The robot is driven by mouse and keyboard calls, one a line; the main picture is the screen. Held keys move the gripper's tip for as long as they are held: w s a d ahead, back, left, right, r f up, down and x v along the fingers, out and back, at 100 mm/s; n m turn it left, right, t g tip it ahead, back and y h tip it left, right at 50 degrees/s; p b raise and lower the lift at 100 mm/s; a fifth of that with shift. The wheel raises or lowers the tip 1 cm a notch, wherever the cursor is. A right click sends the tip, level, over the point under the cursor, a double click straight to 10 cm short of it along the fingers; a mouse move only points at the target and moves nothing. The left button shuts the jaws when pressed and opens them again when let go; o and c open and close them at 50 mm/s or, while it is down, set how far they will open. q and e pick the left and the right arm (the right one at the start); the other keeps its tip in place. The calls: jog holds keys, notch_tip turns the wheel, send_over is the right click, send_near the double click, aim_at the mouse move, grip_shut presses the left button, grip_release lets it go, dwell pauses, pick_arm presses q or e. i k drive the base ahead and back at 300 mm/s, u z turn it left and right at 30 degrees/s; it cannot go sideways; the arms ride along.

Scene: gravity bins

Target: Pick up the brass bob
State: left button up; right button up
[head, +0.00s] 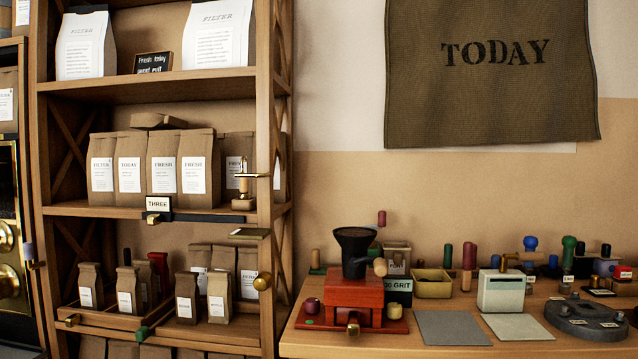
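A round brass ball (262,281) shows at the front right edge of the shelf unit, below the middle shelf. It looks like the brass bob, but I cannot tell how it is held up. Above it, a small stand with a brass arm (255,175) is on the middle shelf, its arm reaching out to the right. Whether a cord joins the arm and the ball is too fine to tell. Neither of my grippers is in view.
The wooden shelf unit (160,88) holds several paper bags. A dark green flat piece (249,234) sticks out above the ball. To the right, a wooden counter (460,342) carries a red grinder (354,298), a cream box (501,292) and grey mats (452,328).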

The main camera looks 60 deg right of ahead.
aim_at(245, 189)
jog(key=z, duration=1.7)
